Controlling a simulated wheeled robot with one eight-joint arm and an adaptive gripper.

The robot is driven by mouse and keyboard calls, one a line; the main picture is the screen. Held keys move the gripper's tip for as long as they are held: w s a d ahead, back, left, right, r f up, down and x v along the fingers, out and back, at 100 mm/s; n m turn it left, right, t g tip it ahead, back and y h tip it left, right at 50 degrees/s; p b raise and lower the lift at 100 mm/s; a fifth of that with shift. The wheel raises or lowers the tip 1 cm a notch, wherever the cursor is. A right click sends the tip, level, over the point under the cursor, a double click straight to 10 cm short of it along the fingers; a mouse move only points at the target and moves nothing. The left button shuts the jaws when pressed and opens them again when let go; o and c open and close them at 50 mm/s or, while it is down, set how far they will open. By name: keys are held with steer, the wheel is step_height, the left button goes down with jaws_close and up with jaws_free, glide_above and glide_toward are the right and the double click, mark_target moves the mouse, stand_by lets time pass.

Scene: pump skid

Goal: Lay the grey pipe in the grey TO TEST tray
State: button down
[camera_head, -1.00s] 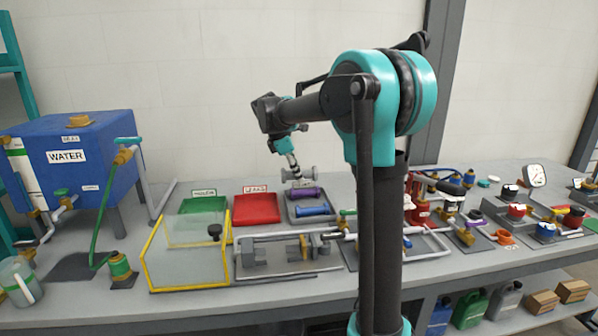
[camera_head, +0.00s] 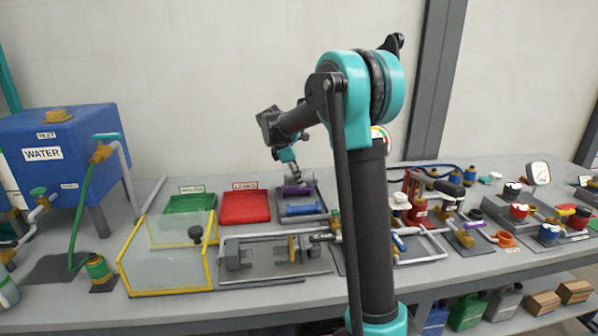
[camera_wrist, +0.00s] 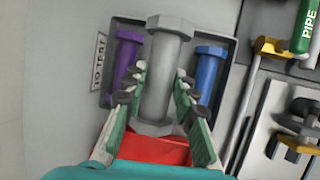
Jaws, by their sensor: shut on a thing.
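My gripper (camera_wrist: 160,76) is shut on the grey pipe (camera_wrist: 170,50), a flanged piece with a hexagonal end, with one finger on each side. In the wrist view the pipe lies over the grey TO TEST tray (camera_wrist: 228,52), between a purple pipe (camera_wrist: 124,62) at left and a blue pipe (camera_wrist: 207,75) at right. In the head view my gripper (camera_head: 296,176) is low at the back of the tray (camera_head: 281,207), near the purple pipe (camera_head: 298,190). I cannot tell whether the grey pipe touches the tray floor.
A red LEAKS tray (camera_head: 245,207) and a green tray (camera_head: 190,203) stand left of the grey tray. A yellow-framed clear box (camera_head: 165,262) and a clamp fixture (camera_head: 265,255) are in front. Pump parts and valves crowd the bench at right.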

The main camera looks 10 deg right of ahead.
steer(key=shift+f, duration=3.7)
steer(key=shift+f, duration=0.3)
steer(key=c, duration=1.1)
jaws_free()
steer(key=shift+c, duration=0.2)
